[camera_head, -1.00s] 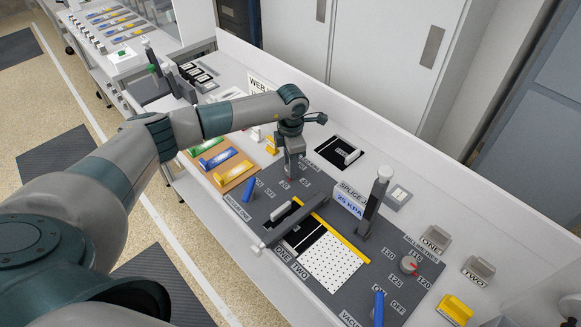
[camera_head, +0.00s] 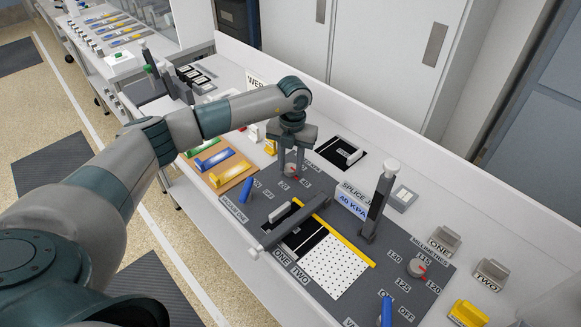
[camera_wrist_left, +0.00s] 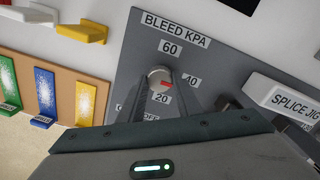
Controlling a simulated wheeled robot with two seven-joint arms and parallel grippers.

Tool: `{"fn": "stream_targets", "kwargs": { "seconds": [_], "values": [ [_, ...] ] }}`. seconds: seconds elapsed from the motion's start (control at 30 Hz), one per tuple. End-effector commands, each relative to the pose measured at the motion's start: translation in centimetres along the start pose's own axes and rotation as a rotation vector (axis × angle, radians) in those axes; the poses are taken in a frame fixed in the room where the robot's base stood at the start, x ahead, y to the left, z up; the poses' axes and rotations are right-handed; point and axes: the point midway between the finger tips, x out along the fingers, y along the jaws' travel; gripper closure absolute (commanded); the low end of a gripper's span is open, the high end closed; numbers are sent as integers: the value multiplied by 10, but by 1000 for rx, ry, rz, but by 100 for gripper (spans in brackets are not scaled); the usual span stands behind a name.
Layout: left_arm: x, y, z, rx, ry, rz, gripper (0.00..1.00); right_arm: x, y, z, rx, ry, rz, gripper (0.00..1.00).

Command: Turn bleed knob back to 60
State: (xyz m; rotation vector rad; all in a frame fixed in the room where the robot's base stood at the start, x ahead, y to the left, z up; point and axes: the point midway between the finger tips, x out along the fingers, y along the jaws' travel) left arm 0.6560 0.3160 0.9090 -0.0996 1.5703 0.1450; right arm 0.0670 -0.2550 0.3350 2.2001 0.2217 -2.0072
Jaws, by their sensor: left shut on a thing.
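The bleed knob (camera_wrist_left: 159,77) is a small round grey knob with a red mark, on the dark grey panel under the label BLEED KPA. Around it are the marks 60, 40 and 20. My right gripper is not in view.
A tall dark lever (camera_head: 378,200) with a light top stands right of the gripper. A blue handle (camera_head: 246,190) is close by on the left. A second knob (camera_head: 416,268) sits at the panel's right. Coloured pieces lie on a wooden board (camera_head: 234,183).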

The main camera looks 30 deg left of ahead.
Motion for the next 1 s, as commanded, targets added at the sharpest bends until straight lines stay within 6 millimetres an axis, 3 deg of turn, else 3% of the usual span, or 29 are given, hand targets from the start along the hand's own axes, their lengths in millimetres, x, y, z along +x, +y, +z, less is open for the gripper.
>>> {"fn": "stream_targets", "kwargs": {
  "seconds": [0.4, 1.0],
  "values": [
    [0, 0, 2, -396, 9, -1, 92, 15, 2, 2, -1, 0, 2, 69],
    [-2, 0, 3, -967, 25, -2, 92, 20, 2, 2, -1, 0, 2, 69]
  ]
}}
